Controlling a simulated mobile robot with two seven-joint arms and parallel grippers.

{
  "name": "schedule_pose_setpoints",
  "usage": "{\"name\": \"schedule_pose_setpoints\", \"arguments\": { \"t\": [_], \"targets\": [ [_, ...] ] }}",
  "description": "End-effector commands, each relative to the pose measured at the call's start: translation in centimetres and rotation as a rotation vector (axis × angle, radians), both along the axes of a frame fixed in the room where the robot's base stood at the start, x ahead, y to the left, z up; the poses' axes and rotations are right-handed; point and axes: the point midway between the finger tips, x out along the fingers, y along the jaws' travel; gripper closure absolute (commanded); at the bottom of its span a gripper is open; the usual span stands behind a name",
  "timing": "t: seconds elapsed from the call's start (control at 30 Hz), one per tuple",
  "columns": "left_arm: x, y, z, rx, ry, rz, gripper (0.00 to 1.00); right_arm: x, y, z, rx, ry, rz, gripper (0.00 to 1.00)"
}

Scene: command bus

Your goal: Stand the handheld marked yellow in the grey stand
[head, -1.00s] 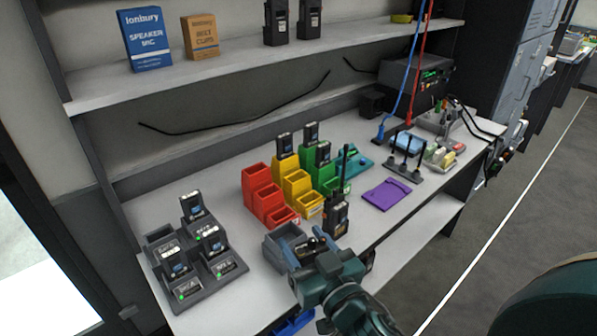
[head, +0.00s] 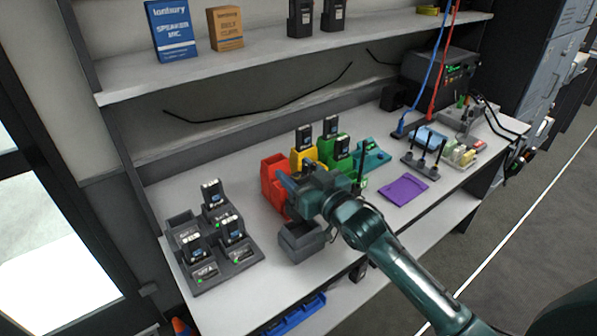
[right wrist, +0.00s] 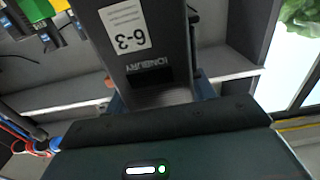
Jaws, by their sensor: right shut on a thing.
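My right gripper (head: 298,186) is shut on a dark unit. In the right wrist view this unit (right wrist: 145,45) carries a white "6-3" label and the word Ionbury; no yellow mark shows on it. In the head view my gripper and wrist hide it, so I cannot tell its full shape. The gripper is above and behind a grey holder (head: 302,240) near the table's front edge. My left gripper is not in view.
A grey charger (head: 228,262) with several dark packs stands at the left. Red (head: 270,178), yellow and green bins are behind my gripper. A purple mat (head: 404,190) and a rack of black posts (head: 425,160) lie to the right. A shelf (head: 300,58) runs above.

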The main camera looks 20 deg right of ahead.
Motion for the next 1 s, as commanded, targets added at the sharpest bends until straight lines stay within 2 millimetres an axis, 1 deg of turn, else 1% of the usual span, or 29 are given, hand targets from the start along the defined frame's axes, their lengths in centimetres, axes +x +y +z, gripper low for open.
{"name": "schedule_pose_setpoints", "arguments": {
  "t": [0.3, 0.5, 1.0],
  "targets": [
    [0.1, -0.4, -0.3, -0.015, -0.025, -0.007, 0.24, 0.0, 0.0, -1.6, 0.001, -0.004, 0.0, 0.89],
    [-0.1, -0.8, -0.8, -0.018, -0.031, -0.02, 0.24, 0.0, 0.0, -2.4, 0.001, -0.004, 0.0, 0.89],
    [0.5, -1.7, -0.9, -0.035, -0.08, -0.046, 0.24, 0.0, 0.0, -4.6, 0.001, -0.005, 0.0, 0.89]
  ]
}}
